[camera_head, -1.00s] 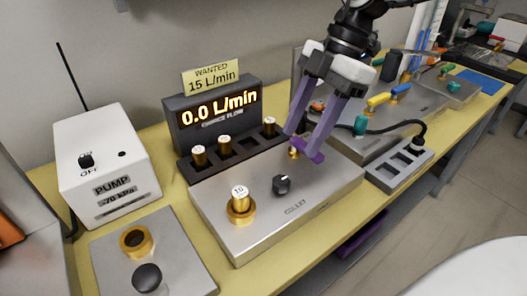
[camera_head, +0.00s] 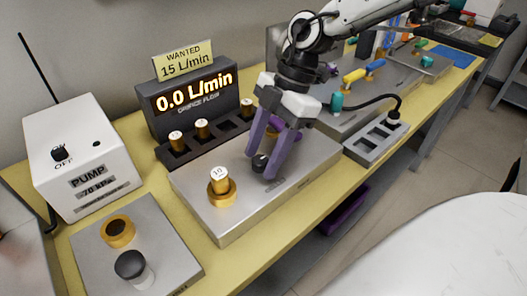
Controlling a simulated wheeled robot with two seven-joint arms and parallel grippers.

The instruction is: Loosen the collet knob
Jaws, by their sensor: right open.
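The right finger partly hides the knob. A brass collet (camera_head: 221,194) holding a brass piece with a white top marked 10 (camera_head: 220,176) stands on the block to the left. My left gripper is not in view.
A display (camera_head: 193,97) reading 0.0 L/min stands behind the block, under a sign (camera_head: 183,61) reading WANTED 15 L/min. A dark rack (camera_head: 177,155) holds several brass pieces. A white pump box (camera_head: 88,157) is at left. A grey socket strip (camera_head: 376,145) and cable lie right.

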